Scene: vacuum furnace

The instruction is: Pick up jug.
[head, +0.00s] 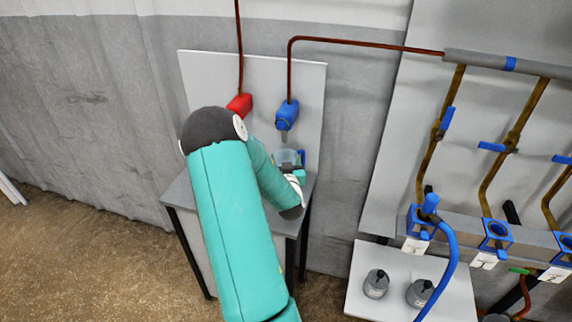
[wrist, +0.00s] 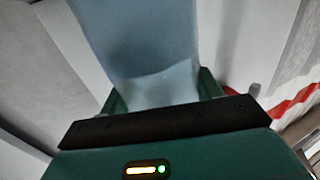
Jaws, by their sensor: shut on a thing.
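The jug (head: 287,157) is a clear, pale blue vessel with a blue handle at its right. In the head view it shows just past my wrist, over the small grey table and below the blue tap; my arm hides its lower part. In the wrist view the jug (wrist: 145,45) fills the upper middle as a translucent bluish wall. My gripper (wrist: 161,88) is shut on the jug, with a green finger on each side of it. I cannot tell whether the jug's base touches the table.
A blue tap (head: 286,115) and a red tap (head: 239,105) on pipes hang from the panel above the small table (head: 180,192). At the right, a white bench (head: 362,264) holds grey weights (head: 376,284), with a blue hose (head: 451,262) and brown pipes nearby.

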